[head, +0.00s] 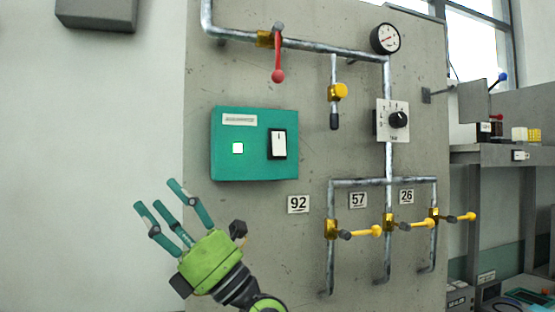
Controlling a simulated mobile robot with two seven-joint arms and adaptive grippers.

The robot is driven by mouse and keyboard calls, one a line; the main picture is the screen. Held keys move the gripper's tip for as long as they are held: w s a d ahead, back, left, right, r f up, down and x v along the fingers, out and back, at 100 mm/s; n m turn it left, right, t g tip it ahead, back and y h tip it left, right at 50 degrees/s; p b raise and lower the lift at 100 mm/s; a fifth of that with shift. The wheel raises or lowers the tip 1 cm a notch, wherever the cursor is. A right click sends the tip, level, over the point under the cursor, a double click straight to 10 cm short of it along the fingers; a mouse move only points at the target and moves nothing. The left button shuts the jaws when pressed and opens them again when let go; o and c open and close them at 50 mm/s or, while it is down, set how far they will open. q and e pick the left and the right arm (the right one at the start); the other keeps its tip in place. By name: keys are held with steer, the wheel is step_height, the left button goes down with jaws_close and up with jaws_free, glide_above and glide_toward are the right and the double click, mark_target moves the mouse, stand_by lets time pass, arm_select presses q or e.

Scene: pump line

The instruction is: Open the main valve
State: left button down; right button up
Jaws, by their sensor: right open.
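A valve with a red lever (278,62) sits on the upper pipe at its brass body (264,39). Its lever hangs straight down, across the nearly horizontal pipe. It is the only red-handled valve in view; no readable label names it as the main valve. My right gripper (188,212) is at the lower left, below the green box and well below the red lever. Its fingers are spread open, empty and touching nothing. My left gripper is not in view.
A green switch box (255,170) with a lit indicator and white rocker is on the panel. A gauge (385,38), a dial (398,120) and a small yellow valve (338,92) are to the right. Yellow levers (362,232) stick out sideways below.

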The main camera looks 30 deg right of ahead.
mark_target(282, 75)
steer(key=w+d+r+n+h, duration=0.1)
steer(key=d+r+n+h, duration=0.25)
steer(key=r, duration=0.35)
steer(key=d+r+n+h, duration=0.3)
steer(key=r+h, duration=0.1)
steer(key=r, duration=0.2)
steer(key=s+d+r+m+t+h, duration=0.1)
steer(key=d+r+h, duration=0.2)
steer(key=d+h, duration=0.1)
steer(key=s+d+r+m+t+h, duration=0.1)
steer(key=s+d+r+m+h, duration=0.1)
steer(key=d, duration=0.4)
steer(key=s+d+r+m+t+h, duration=0.1)
steer(key=d+r+m+t+h, duration=0.1)
steer(key=d+r+h, duration=0.2)
steer(key=shift+s+d+m+h, duration=0.15)
steer(key=shift+s+d+h, duration=0.05)
steer(key=shift+d+h, duration=0.3)
steer(key=shift+s+d+m+h, duration=0.1)
steer(key=shift+s+d+h, duration=0.05)
steer(key=shift+d+h, duration=0.35)
steer(key=p+x, duration=0.4)
steer(key=x, duration=0.2)
steer(key=shift+w+a+r+p, duration=0.1)
steer(key=shift+w+p, duration=0.2)
steer(key=shift+w, duration=0.25)
jaws_close()
